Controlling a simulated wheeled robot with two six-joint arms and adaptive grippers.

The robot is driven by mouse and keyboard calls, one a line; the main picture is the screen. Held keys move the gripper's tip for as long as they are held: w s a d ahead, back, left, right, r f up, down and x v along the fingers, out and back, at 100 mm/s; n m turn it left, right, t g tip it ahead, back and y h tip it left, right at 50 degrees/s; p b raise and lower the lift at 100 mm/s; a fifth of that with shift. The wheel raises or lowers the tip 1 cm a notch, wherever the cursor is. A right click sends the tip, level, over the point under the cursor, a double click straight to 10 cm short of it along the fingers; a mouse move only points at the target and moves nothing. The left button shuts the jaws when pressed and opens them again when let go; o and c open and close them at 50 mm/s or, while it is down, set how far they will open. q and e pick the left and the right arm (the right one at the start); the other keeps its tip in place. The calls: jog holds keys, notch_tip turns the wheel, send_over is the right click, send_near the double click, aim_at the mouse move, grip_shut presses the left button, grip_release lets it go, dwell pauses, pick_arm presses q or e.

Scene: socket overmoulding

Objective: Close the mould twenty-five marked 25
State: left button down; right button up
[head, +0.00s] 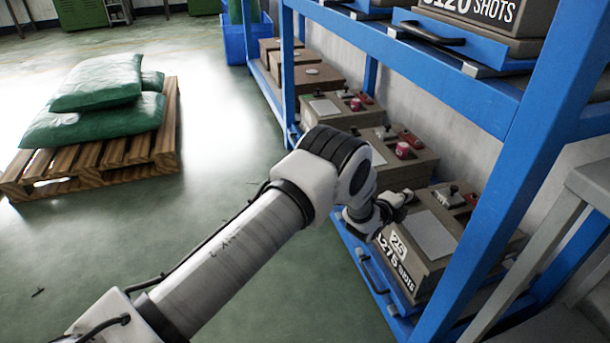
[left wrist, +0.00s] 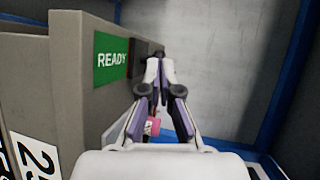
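The mould marked 25 (head: 428,236) is a grey-brown box on the lower shelf at the right of the head view. Its front carries a 25 label and "1275 SHOTS". A pale plate and small fittings show on its top. In the left wrist view the mould (left wrist: 72,80) fills the left side, with a green READY label and part of the 25 label. My left gripper (head: 405,196) is at the mould's upper left edge. In the left wrist view its fingertips (left wrist: 160,65) are close together beside the READY face; whether they touch or hold anything is unclear. My right gripper is out of view.
Blue rack posts and an upper shelf (head: 440,85) with a 5120 SHOTS box (head: 480,20) stand over the mould. More moulds (head: 345,108) line the lower shelf behind it. A pallet (head: 95,160) with green sacks is at the left.

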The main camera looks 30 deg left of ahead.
pick_arm(q)
jog(key=shift+w+d+r, duration=0.1)
jog(key=shift+w+r, duration=0.05)
jog(key=shift+r, duration=0.2)
jog(key=v, duration=1.2)
jog(key=shift+f, duration=0.3)
